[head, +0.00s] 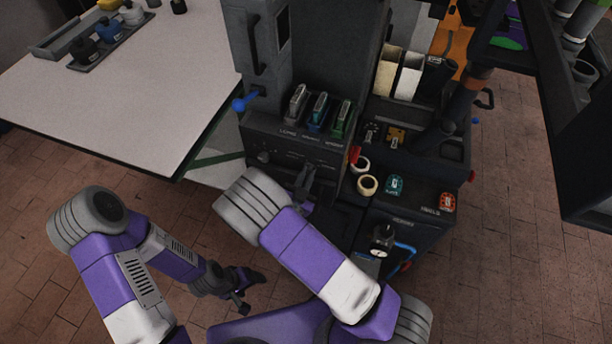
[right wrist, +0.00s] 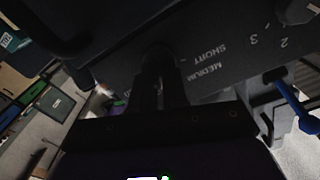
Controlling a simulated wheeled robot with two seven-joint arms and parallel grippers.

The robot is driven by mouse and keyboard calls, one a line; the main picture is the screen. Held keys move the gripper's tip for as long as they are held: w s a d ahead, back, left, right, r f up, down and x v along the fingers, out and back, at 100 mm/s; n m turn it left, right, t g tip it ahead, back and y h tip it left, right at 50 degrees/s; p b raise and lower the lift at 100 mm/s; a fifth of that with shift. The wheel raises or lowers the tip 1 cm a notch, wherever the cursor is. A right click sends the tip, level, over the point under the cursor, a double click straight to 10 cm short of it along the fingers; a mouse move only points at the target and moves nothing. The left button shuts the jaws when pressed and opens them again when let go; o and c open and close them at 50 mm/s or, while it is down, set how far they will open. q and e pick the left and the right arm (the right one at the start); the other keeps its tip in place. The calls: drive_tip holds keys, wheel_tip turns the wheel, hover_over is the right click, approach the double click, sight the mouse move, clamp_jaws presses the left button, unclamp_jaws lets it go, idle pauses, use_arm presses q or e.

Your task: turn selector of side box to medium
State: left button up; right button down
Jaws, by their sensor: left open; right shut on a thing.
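The side box (head: 290,148) is a dark grey box with a labelled front panel, at the centre of the head view. Its panel (right wrist: 225,60) also shows in the right wrist view, with the words SHORT and MEDIUM beside my fingers. My right gripper (head: 304,184) is at the panel's right part and shut on the selector. In the right wrist view the fingers (right wrist: 160,78) meet the dark selector, which they mostly hide, so I cannot tell where it points. My left gripper (head: 251,286) is open and empty, low over the brick floor, away from the box.
A second knob (head: 263,157) sits at the panel's left, near the numbers 2 and 3. A blue-tipped lever (head: 243,102) sticks out at the left. Three labelled cartridges (head: 318,110) stand above the panel. A pale table (head: 130,95) is at the left. Rolls of tape (head: 367,184) lie at the right.

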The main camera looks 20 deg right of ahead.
drive_tip(key=shift+n, duration=0.3)
drive_tip(key=shift+w+a+n+p, duration=0.1)
drive_tip(key=shift+n+p, duration=0.55)
drive_tip(key=shift+n, duration=1.15)
drive_tip(key=shift+a+n+p, duration=0.1)
drive_tip(key=shift+n+p, duration=0.55)
drive_tip(key=shift+n, duration=1.15)
drive_tip(key=shift+f, duration=0.1)
drive_tip(key=c, duration=1.1)
unclamp_jaws()
drive_tip(key=shift+c, duration=0.2)
drive_tip(key=p+v, duration=0.1)
drive_tip(key=v, duration=0.6)
drive_tip(key=shift+s+a, duration=0.15)
drive_tip(key=shift+s, duration=0.1)
